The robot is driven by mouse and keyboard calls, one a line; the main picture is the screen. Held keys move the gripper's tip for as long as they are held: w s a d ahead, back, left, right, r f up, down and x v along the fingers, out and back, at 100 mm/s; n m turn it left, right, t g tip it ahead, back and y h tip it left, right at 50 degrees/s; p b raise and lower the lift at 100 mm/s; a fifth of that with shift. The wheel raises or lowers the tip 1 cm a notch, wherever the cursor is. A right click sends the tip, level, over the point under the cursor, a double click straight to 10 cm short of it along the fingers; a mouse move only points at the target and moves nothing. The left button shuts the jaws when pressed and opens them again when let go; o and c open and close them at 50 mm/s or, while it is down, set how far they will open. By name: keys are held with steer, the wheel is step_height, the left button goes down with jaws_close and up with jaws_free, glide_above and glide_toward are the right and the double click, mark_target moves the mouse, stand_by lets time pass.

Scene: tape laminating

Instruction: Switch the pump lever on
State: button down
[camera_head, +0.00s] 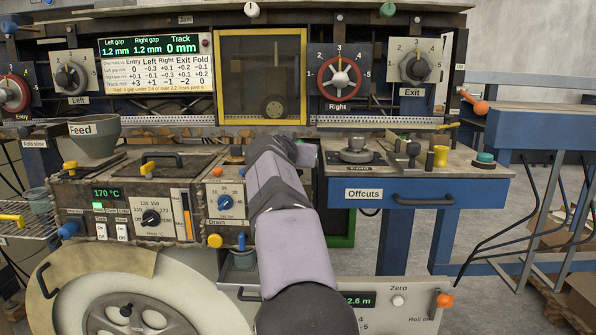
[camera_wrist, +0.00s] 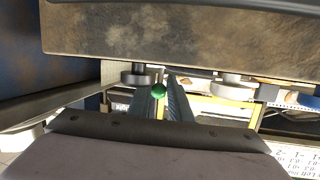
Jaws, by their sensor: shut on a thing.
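In the wrist view my gripper (camera_wrist: 165,93) reaches away from the camera with its two dark fingers close together. It is shut on a small green knob (camera_wrist: 158,91) that shows at the fingertips. The knob's stem is hidden, and I cannot read a pump label on it. In the head view my arm stretches forward over the middle of the bench, and it hides my fingertips and what they hold. No lever marked as the pump can be read there.
The heater box with a temperature dial (camera_head: 151,218) and white switches (camera_head: 122,231) stands left of my arm. The blue Offcuts bench (camera_head: 385,215) stands to the right. A dark, worn slab (camera_wrist: 190,35) crosses the top of the wrist view. The Drain dial (camera_head: 226,202) is close beside the arm.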

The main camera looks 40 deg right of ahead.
steer(key=b, duration=0.3)
steer(key=shift+f+h, duration=0.3)
steer(key=shift+f, duration=0.1)
steer(key=shift+s+a+r+t+b, duration=0.1)
steer(key=shift+r+t+b, duration=0.1)
steer(key=shift+t+b, duration=0.4)
steer(key=c, duration=1.8)
jaws_free()
steer(key=shift+c, duration=0.2)
steer(key=shift+b+v, duration=1.25)
steer(key=shift+v, duration=2.45)
